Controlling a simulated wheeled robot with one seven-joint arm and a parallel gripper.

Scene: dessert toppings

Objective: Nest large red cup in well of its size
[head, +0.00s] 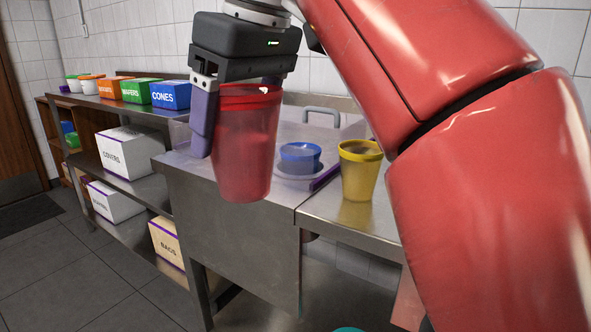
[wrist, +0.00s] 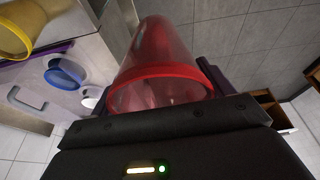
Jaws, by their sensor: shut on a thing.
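A large red translucent cup (head: 243,150) hangs upright in my gripper (head: 232,110), in front of the steel counter's edge. My gripper is shut on it near the rim; one finger shows on its left side. In the wrist view the red cup (wrist: 163,70) fills the middle, its rim close to the gripper body. Behind it on the counter is a pale tray (head: 292,179) with a purple edge, partly hidden by the cup. A blue cup (head: 300,158) sits in the tray. The wrist view shows round wells beside the blue cup (wrist: 66,74).
A yellow cup (head: 360,172) stands on the counter right of the tray, close to my arm. A shelf unit at left holds labelled boxes, such as the blue cones box (head: 170,95) and the white covers box (head: 127,149). Steel counter (head: 235,232) fronts the scene.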

